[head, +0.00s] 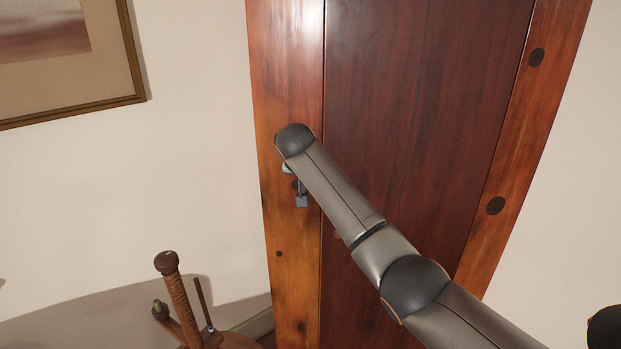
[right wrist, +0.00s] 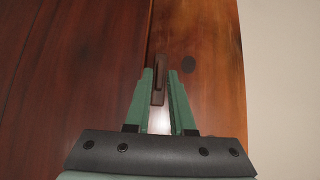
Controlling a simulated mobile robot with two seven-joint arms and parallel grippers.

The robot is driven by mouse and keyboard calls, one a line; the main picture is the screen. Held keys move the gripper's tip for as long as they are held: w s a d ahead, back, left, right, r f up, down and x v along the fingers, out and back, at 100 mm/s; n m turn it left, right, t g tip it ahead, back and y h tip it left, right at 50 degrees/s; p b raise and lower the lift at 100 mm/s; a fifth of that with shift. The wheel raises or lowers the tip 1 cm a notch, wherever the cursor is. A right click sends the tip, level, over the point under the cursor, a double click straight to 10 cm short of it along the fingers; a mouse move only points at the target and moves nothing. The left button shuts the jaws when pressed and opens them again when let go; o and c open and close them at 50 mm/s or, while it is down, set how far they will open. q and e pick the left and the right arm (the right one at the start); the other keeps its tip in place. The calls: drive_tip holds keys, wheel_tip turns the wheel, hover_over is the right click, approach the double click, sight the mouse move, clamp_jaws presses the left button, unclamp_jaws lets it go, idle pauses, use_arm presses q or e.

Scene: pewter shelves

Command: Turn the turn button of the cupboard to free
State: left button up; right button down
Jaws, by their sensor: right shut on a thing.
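The cupboard (head: 420,110) stands upright, with a dark red panel and lighter orange-brown wooden uprights. In the right wrist view its turn button (right wrist: 160,70) is a small dark brown bar, standing about lengthwise along the seam between panel and upright. My right gripper (right wrist: 160,88), with green fingers, is shut on the turn button, one finger on each side. In the head view my right arm crosses the panel, and a small part of the right gripper (head: 302,200) shows at the left upright. The turn button cannot be made out there. My left gripper is not in view.
A framed picture (head: 138,60) hangs on the pale wall at upper left. A wooden object with a ribbed post (head: 178,295) stands at lower left, near the cupboard's foot. Dark round pegs (head: 495,206) dot the right upright. The wall between is clear.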

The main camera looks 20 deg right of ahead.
drive_tip(key=c, duration=1)
unclamp_jaws()
drive_tip(key=shift+o, duration=0.2)
drive_tip(key=b+v, duration=0.2)
drive_tip(key=v, duration=1)
drive_tip(key=shift+s, duration=0.2)
drive_tip(key=shift+r, duration=0.15)
